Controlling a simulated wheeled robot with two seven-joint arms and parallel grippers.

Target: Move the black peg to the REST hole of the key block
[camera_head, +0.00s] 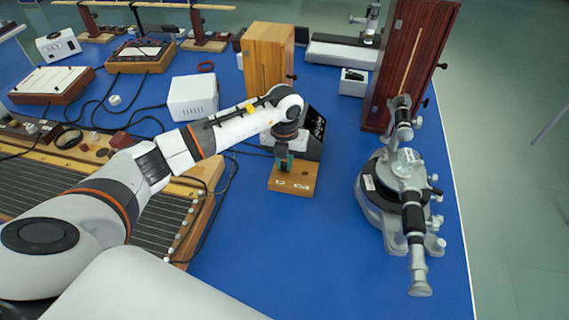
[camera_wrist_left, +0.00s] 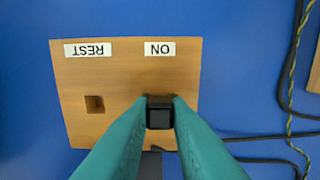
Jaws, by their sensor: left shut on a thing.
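The wooden key block (camera_head: 290,184) stands on the blue bench in the head view, under my left gripper (camera_head: 283,163). The wrist view shows the block (camera_wrist_left: 120,75) from above, with REST and ON labels reading upside down. The square REST hole (camera_wrist_left: 94,104) is empty, on the left of that view. My left gripper (camera_wrist_left: 159,108) is shut on the black peg (camera_wrist_left: 159,116), at the ON side. The fingers and peg hide the ON hole, and I cannot tell how deep the peg sits. My right gripper is out of view.
A spectrometer (camera_head: 395,190) stands right of the block. A dark box with a sloped panel (camera_head: 312,130) is just behind it, and a wooden case (camera_head: 268,60) farther back. A wooden wire board (camera_head: 130,215) and cables lie left. Blue bench in front is clear.

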